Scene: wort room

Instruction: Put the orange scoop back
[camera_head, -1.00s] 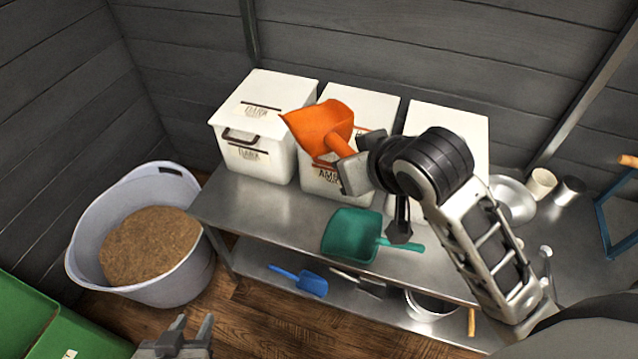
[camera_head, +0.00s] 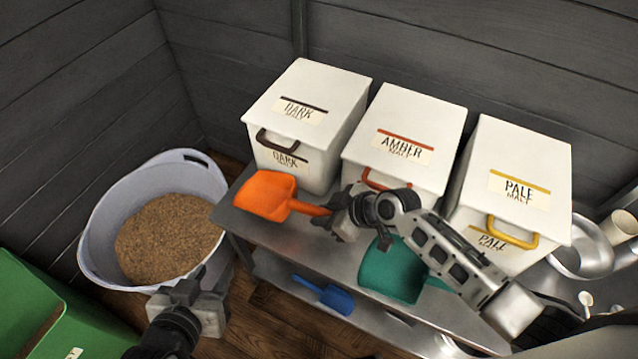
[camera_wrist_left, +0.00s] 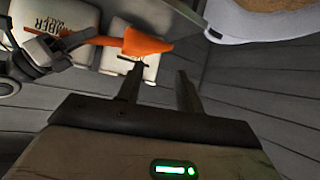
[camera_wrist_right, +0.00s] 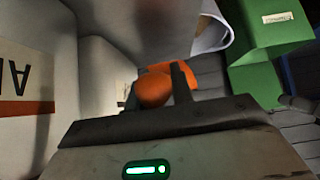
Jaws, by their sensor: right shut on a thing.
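The orange scoop (camera_head: 268,195) is held by its handle in my right gripper (camera_head: 338,212), which is shut on it. Its bowl is at the left end of the metal bench, in front of the dark malt bin (camera_head: 310,95); I cannot tell whether it touches the bench. The scoop also shows in the left wrist view (camera_wrist_left: 135,42) and between the fingers in the right wrist view (camera_wrist_right: 155,90). My left gripper (camera_head: 203,285) is open and empty, low in front of the bench near the tub. A green scoop (camera_head: 390,270) lies on the bench, partly behind my right arm.
The amber malt bin (camera_head: 410,125) and pale malt bin (camera_head: 515,185) stand right of the dark one, lids closed. A grain tub (camera_head: 100,235) is at left, a green box (camera_head: 30,310) at lower left. A blue scoop (camera_head: 325,295) lies on the lower shelf.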

